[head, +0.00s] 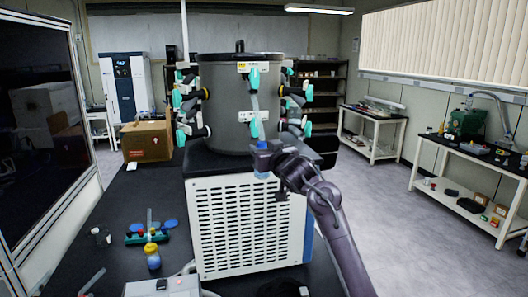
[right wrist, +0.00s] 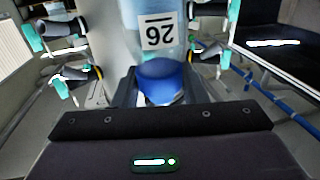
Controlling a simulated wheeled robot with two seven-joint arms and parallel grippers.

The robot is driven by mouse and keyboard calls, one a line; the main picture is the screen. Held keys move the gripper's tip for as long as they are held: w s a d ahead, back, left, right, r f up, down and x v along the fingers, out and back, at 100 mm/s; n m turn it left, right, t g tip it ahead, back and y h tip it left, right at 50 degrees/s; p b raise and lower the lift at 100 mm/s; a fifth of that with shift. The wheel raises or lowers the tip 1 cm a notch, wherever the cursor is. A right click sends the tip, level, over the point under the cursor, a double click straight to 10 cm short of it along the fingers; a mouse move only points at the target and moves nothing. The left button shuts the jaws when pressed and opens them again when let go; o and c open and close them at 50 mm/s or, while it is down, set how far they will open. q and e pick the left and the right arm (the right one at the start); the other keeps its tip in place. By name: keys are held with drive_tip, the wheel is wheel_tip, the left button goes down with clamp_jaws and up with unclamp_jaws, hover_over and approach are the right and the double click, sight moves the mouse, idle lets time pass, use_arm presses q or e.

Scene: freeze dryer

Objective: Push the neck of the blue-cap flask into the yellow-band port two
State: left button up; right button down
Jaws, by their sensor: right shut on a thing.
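My right gripper (head: 268,158) is shut on the blue-cap flask (head: 262,173), in front of the dark drum (head: 225,110) of the freeze dryer. In the right wrist view the flask's blue cap (right wrist: 160,78) sits between the jaws, and its clear body bears a label reading 26, upside down in the picture. The drum carries several ports with teal valves (head: 254,78). A yellow band (head: 288,103) shows on a port at the drum's right side. Which port is number two, and whether the flask's neck touches one, I cannot tell. My left gripper is not in view.
The dryer's white vented base (head: 250,228) stands on the black bench below the drum. A small yellow-topped bottle (head: 152,257) and a rack with coloured items (head: 150,236) stand at the left. A cardboard box (head: 147,141) sits behind them.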

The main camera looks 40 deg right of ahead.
sight(261, 136)
drive_tip(key=shift+w+d+r+p, duration=0.4)
drive_tip(key=shift+w+r+p, duration=0.2)
drive_tip(key=shift+r+p, duration=0.2)
idle(1.1)
drive_tip(key=shift+w+d+r, duration=0.25)
drive_tip(key=shift+w+r, duration=0.1)
drive_tip(key=shift+r, duration=0.15)
idle(0.6)
drive_tip(key=shift+w+d+r, duration=0.15)
drive_tip(key=shift+w+r, duration=0.05)
drive_tip(key=shift+r, duration=0.2)
idle(0.4)
drive_tip(key=c, duration=1.2)
unclamp_jaws()
drive_tip(key=o, duration=0.4)
drive_tip(key=shift+w+f, duration=0.1)
drive_tip(key=shift+f, duration=0.15)
